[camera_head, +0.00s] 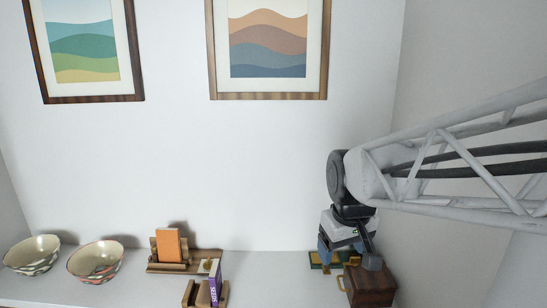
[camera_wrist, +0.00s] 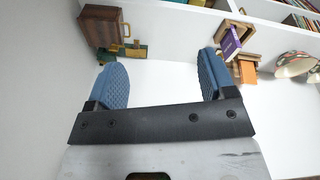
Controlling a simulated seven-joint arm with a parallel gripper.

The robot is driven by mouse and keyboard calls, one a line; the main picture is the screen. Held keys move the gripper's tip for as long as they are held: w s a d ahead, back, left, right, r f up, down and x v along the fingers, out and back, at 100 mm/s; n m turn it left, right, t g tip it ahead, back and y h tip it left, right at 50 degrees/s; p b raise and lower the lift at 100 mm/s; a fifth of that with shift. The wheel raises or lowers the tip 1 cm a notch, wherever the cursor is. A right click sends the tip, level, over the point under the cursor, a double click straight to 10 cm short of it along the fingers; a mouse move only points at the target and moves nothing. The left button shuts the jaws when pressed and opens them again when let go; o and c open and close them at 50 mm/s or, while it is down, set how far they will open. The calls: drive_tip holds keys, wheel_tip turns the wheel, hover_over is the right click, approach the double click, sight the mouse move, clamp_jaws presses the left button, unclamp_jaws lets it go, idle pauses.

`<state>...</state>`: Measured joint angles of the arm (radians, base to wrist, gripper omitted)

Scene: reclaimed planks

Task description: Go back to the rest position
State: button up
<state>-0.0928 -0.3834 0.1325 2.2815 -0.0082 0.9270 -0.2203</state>
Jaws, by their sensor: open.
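My gripper shows in the wrist view (camera_wrist: 165,80) with its two blue ridged fingers wide apart and nothing between them. In the head view my gripper (camera_head: 340,248) hangs at the right end of the shelf, above a green and yellow item (camera_head: 322,262) and beside a brown wooden box (camera_head: 368,287). The fingers are partly hidden by my wrist there. The wrist view shows white surface between the fingertips, with the wooden box (camera_wrist: 103,27) and the green and yellow item (camera_wrist: 133,50) beyond the left finger.
Two patterned bowls (camera_head: 32,254) (camera_head: 95,262) stand at the left of the white shelf. A wooden holder (camera_head: 160,267) bears an orange block (camera_head: 168,245); a purple book (camera_head: 215,283) stands in another holder. Framed pictures (camera_head: 268,96) hang behind. Shelf between the purple book and my gripper is clear.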

drive_tip(key=s+d+f+m, duration=0.1)
drive_tip(key=s+d+m, duration=0.1)
drive_tip(key=s, duration=0.5)
drive_tip(key=s+d+f+m, duration=0.1)
drive_tip(key=s+d+f, duration=0.1)
drive_tip(key=s, duration=0.6)
drive_tip(key=shift+s+d+m, duration=0.15)
drive_tip(key=shift+d+m, duration=0.1)
drive_tip(key=shift+m, duration=0.15)
